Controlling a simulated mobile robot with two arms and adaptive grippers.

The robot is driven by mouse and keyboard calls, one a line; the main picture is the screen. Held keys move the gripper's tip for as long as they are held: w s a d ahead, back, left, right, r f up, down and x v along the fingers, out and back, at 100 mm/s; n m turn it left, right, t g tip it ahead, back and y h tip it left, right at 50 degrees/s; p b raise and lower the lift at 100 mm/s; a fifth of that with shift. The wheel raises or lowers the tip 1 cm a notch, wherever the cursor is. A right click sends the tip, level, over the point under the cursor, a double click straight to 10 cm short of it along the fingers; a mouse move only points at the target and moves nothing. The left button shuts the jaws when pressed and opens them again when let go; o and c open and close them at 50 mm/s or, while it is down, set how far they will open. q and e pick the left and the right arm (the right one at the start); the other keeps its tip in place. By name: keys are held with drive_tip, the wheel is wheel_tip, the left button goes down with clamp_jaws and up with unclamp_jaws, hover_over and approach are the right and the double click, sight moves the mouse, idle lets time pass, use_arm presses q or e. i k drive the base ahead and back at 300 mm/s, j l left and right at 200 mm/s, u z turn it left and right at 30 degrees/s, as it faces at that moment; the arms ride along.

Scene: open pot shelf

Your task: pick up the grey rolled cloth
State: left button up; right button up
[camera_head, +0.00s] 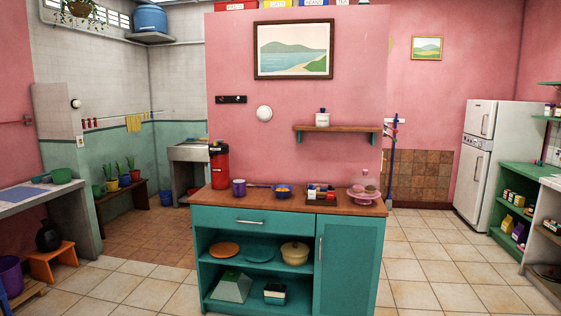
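I cannot make out a grey rolled cloth anywhere in the head view. A teal cabinet (283,226) with a brown wooden top stands in the middle. Its open upper shelf holds an orange round dish (224,250), a teal dish (259,254) and a beige lidded pot (295,253). Its lower shelf holds a pale green sloped box-like thing (231,287) and a small dark and white item (275,294), too small to identify. Neither of my grippers is in view.
On the cabinet top stand a red flask (219,167), a purple mug (239,187), a blue bowl (283,191), a tray of small items (321,193) and a pink stand (364,195). An orange stool (53,263) stands left. Tiled floor (425,262) is clear right.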

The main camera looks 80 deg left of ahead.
sight(47, 179)
drive_tip(key=u, duration=4.25)
drive_tip(key=i+z, duration=0.15)
drive_tip(key=i, duration=3)
drive_tip(key=i+z, duration=0.1)
drive_tip(key=i, duration=1.15)
drive_tip(key=i+j, duration=0.15)
drive_tip(key=i, duration=1.15)
